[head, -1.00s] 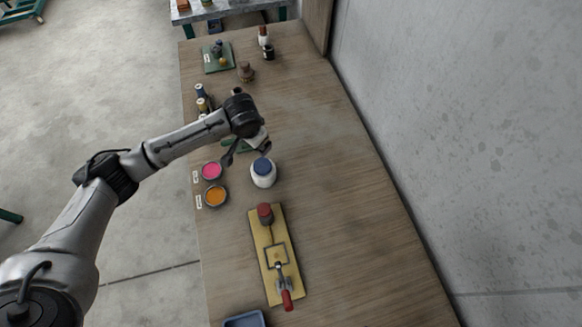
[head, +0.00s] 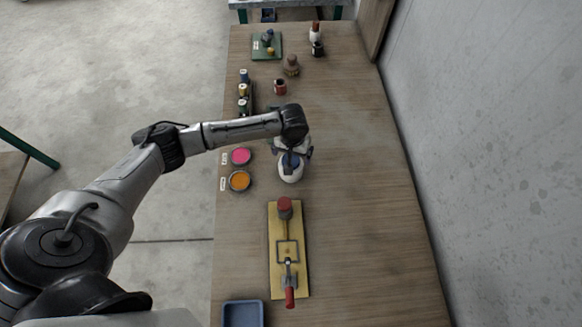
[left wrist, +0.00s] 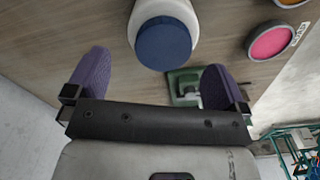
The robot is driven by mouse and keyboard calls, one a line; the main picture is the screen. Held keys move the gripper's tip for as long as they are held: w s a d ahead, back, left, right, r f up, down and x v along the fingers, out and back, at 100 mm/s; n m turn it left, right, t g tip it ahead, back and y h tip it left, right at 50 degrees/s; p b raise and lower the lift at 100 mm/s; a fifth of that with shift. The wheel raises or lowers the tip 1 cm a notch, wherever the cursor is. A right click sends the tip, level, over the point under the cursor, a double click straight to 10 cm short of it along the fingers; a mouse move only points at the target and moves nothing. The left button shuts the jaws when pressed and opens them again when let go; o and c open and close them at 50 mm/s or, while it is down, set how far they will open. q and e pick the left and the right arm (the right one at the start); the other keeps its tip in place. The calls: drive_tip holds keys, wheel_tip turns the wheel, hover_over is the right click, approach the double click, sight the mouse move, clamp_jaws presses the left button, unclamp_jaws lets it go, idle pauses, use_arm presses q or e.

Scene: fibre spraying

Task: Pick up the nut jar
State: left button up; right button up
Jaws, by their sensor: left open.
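The nut jar looks to be the white jar with a blue lid (head: 291,172), standing upright on the wooden table. My left gripper (head: 293,153) is at the jar's far side in the head view and partly covers its lid. In the left wrist view the jar (left wrist: 164,38) is ahead of the gripper, near the middle between its two purple fingers (left wrist: 156,72). The fingers are spread apart and hold nothing. I cannot tell whether they touch the jar. My right gripper is not in view.
Pink (head: 241,156) and orange (head: 240,180) dishes stand left of the jar. A yellow board with a red-handled clamp (head: 288,250) lies nearer, and a blue tray (head: 243,313) is at the front. Small bottles (head: 243,90) stand farther back. The table's right side is clear.

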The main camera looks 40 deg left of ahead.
sight(298, 173)
use_arm(q)
drive_tip(key=shift+s+f, duration=0.2)
drive_tip(key=shift+f, duration=3.3)
drive_tip(key=shift+c, duration=0.3)
drive_tip(key=c, duration=0.7)
drive_tip(key=shift+c, duration=0.5)
drive_tip(key=shift+r, duration=0.1)
